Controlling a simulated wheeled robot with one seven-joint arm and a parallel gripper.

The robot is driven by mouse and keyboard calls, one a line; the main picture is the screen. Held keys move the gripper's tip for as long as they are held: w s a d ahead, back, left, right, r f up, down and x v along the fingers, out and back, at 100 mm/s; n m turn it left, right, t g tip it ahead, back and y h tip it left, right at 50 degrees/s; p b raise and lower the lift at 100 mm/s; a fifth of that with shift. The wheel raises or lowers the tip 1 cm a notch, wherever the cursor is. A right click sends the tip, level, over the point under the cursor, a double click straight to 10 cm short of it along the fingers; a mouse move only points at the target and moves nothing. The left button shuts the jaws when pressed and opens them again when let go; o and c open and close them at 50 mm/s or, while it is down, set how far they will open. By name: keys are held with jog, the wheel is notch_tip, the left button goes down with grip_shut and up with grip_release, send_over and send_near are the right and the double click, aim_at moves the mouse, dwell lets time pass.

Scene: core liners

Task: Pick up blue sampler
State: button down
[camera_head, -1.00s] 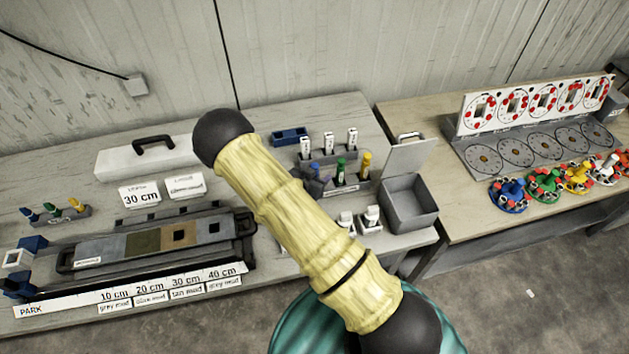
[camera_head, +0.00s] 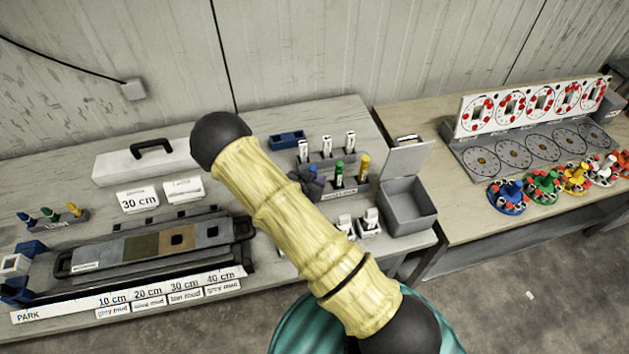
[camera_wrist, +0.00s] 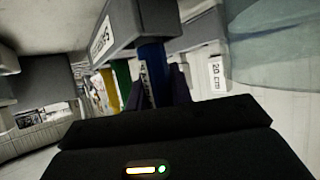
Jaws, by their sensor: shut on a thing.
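The blue sampler (camera_wrist: 152,68) stands upright in the grey sampler rack, with its labelled lower part showing in the wrist view. In the head view its blue top (camera_head: 312,170) is at the left of the rack (camera_head: 352,187), beside a green sampler (camera_head: 339,174) and a yellow sampler (camera_head: 363,166). My gripper (camera_wrist: 157,92) has its dark purple fingers on both sides of the blue sampler and is shut on it. In the head view my gripper (camera_head: 311,185) is partly hidden behind my arm.
White labelled pieces (camera_head: 327,146) stand behind the rack. An open grey box (camera_head: 408,208) is to its right. A core tray (camera_head: 160,247) and a small rack of samplers (camera_head: 56,221) lie to the left. Several coloured discs (camera_head: 508,196) sit on the right table.

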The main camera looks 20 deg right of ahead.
notch_tip(320, 180, up, 10)
jog(key=b, duration=0.2)
dwell(0.3)
jog(key=shift+f, duration=0.1)
